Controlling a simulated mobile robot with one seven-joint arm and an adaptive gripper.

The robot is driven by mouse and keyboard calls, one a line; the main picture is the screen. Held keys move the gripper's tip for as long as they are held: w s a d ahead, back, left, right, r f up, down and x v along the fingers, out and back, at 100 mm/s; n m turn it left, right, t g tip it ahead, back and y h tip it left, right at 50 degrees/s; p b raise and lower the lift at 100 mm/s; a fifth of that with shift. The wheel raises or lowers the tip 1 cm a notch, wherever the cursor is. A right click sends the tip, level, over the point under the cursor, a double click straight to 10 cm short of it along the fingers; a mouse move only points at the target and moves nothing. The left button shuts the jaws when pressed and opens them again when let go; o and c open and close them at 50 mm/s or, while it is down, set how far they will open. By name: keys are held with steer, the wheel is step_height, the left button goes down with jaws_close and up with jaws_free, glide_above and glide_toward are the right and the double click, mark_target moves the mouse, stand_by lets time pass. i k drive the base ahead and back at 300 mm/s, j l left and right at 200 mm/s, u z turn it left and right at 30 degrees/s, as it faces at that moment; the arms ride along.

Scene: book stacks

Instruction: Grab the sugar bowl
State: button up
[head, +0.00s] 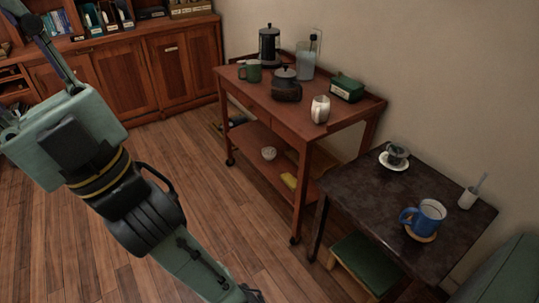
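A small, pale, round vessel (269,153) sits on the lower shelf of the wooden cart; it looks most like the sugar bowl, but it is too small to be sure. My gripper (65,130) is at the left, well apart from the cart, over the floor. Its green body and part of a slim dark finger show. The fingertips are cut off by the picture's edge, so I cannot see whether it is open or shut. I see nothing held in it.
A dark table (370,190) holds a blue mug (424,214). Floor (235,215) before the cart is clear.

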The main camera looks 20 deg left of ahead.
mark_target(268, 154)
steer(key=i+j, duration=0.15)
steer(key=j, duration=0.2)
steer(key=i+j, duration=0.15)
steer(key=j, duration=0.2)
steer(key=i+j, duration=0.15)
steer(key=j, duration=0.25)
steer(key=i+j, duration=0.15)
steer(key=j, duration=0.2)
steer(key=i+j, duration=0.15)
steer(key=j, duration=0.2)
steer(key=i+j, duration=0.15)
steer(key=j, duration=0.2)
steer(key=i+j, duration=0.55)
steer(key=i+l, duration=0.55)
steer(key=i+u, duration=0.05)
